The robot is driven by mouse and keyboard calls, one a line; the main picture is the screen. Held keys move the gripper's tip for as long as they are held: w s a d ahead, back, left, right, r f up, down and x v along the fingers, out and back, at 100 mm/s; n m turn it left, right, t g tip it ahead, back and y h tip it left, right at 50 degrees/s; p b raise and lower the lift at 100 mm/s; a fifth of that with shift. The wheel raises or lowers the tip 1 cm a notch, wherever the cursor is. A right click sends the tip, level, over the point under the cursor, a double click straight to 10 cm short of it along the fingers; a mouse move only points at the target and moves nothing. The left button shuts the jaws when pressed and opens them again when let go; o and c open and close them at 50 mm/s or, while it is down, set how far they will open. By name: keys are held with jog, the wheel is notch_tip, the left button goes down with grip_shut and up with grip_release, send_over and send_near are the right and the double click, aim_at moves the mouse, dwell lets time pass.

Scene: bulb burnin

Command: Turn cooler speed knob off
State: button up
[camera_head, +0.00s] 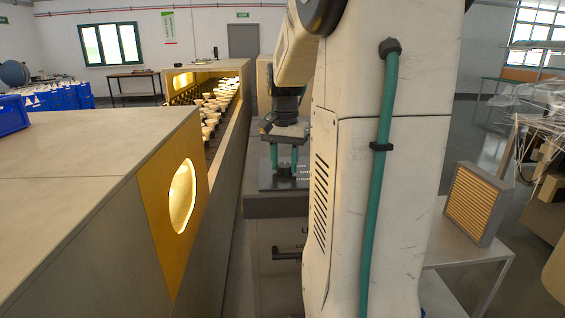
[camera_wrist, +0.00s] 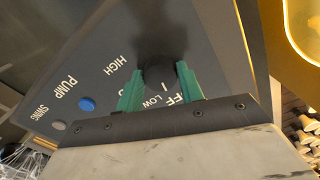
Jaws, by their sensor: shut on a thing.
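The cooler's dark control panel (camera_wrist: 105,60) fills much of the wrist view, with the labels HIGH, LOW, PUMP and SWING and a partly covered label ending in FF. The black speed knob (camera_wrist: 158,72) stands between the green fingers of my gripper (camera_wrist: 160,88), which is shut on it. A small pale mark shows near the knob's lower edge; I cannot tell for sure which setting it points at. In the head view my gripper (camera_head: 286,160) reaches down onto the panel (camera_head: 266,183) on top of the grey cooler (camera_head: 265,240).
A blue button (camera_wrist: 87,104) sits by PUMP and a grey button (camera_wrist: 59,126) by SWING. A long tan housing (camera_head: 90,200) with a round lit window runs close on the left, beside a conveyor of bulbs (camera_head: 215,105). A slatted filter panel (camera_head: 475,203) stands on a table at right.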

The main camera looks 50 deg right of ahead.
aim_at(285, 165)
jog(key=shift+d+r+n, duration=0.1)
jog(key=shift+n, duration=1)
jog(key=o, duration=1)
notch_tip(285, 165, up, 8)
jog(key=shift+f, duration=0.1)
